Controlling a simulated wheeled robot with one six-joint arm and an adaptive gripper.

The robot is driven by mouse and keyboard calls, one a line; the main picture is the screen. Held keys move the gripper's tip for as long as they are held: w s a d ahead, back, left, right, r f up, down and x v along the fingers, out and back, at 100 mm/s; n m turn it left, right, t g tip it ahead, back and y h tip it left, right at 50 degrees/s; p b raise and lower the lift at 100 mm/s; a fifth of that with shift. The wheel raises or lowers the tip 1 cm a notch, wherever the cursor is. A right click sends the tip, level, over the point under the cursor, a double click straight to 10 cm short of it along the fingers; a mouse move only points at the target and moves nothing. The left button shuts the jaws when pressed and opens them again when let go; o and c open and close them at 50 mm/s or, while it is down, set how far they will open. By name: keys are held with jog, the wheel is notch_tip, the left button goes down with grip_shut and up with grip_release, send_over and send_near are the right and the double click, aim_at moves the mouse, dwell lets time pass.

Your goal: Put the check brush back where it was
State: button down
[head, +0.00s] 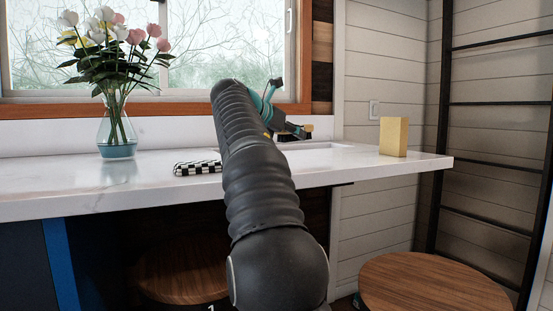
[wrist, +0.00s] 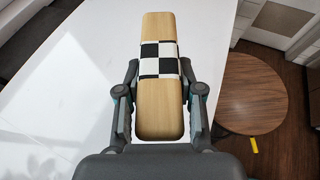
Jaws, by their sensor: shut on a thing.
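The check brush (wrist: 158,103) has a long pale wood back with a black and white check band across its middle. In the wrist view my gripper (wrist: 158,80) is shut on it, one finger along each long side. The white counter lies below, and I cannot tell how high the brush is above it. In the head view my gripper (head: 298,131) is at the far side of the counter, partly hidden by my arm, and a small tan and dark part of the brush (head: 309,129) shows beside it.
A flat check-patterned thing (head: 197,168) lies on the white counter (head: 60,184), left of my arm. A glass vase (head: 117,130) with flowers stands further left. A yellow block (head: 394,137) stands near the right end. Round wooden stools (head: 430,285) are in front, below counter height.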

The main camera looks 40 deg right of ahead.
jog(key=w+f, duration=0.1)
jog(key=w+a, duration=0.1)
jog(key=w+a+f, duration=0.1)
jog(key=w, duration=0.1)
jog(key=shift+f, duration=2.4)
jog(key=shift+f, duration=0.2)
jog(key=c, duration=0.7)
grip_release()
jog(key=shift+r, duration=0.1)
jog(key=shift+r, duration=0.2)
jog(key=v, duration=1.2)
